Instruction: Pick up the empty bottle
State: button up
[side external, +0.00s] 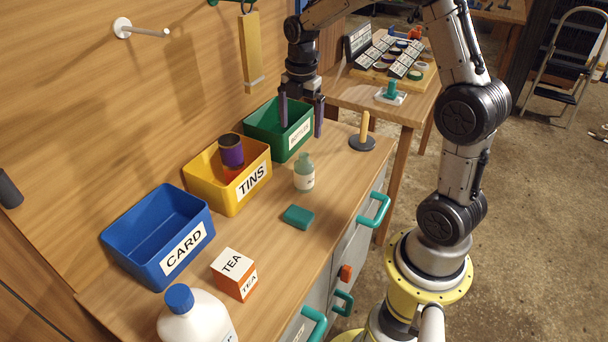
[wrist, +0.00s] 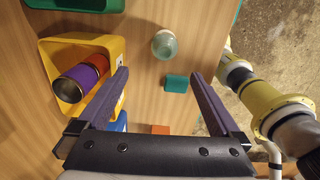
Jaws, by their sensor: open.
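A small pale green bottle (side external: 304,175) with a light label stands upright on the wooden worktop, in front of the yellow bin. It also shows from above in the wrist view (wrist: 164,44), beyond the fingertips and between their lines. It looks see-through, but I cannot tell its contents. A large white bottle (side external: 198,322) with a blue cap stands at the near end. My gripper (side external: 301,128) is open and empty, pointing down above the green bin's area, behind and above the small bottle. In the wrist view its two fingers (wrist: 160,75) are wide apart.
A green bin (side external: 265,135) with a partly hidden label, a yellow TINS bin (side external: 205,190) holding a purple-and-red tin stack (side external: 231,152), and an empty blue CARD bin (side external: 135,245) line the wall. A teal block (side external: 298,216), a TEA box (side external: 234,275) and an upright-post stand (side external: 363,135) are nearby.

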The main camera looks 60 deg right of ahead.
aim_at(304, 167)
jog(key=shift+s+d+f, duration=0.15)
jog(key=shift+d+f, duration=0.1)
jog(key=shift+f, duration=0.3)
jog(key=shift+s+d+f, duration=0.15)
jog(key=shift+d+f, duration=0.05)
jog(key=shift+f, duration=0.35)
notch_tip(304, 167, down, 13)
jog(key=shift+r, duration=0.1)
jog(key=shift+w, duration=0.1)
jog(key=c, duration=1.5)
jog(key=shift+r, duration=0.15)
